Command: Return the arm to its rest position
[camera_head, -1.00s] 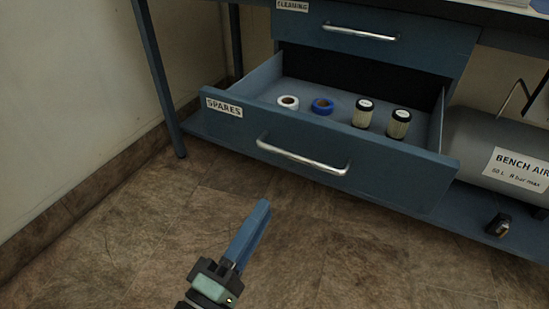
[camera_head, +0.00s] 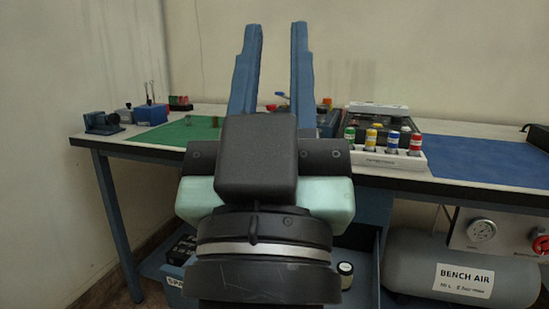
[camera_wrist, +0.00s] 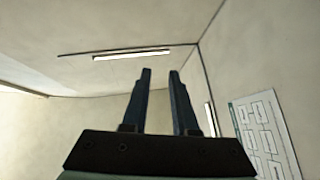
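My gripper (camera_head: 274,70) stands upright in the middle of the head view, with its two blue fingers pointing up and apart. Nothing is between them. In the wrist view my gripper (camera_wrist: 160,80) also shows two separated fingers with only wall and ceiling behind them. The gripper and wrist hide the middle of the workbench and most of the drawer below it.
A workbench (camera_head: 465,183) spans the view behind my gripper. It bears a green mat (camera_head: 170,134), a blue mat (camera_head: 500,168) and a white rack (camera_head: 384,158) with coloured-capped bottles. Below are a jar (camera_head: 345,270) and a bench air tank (camera_head: 415,270).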

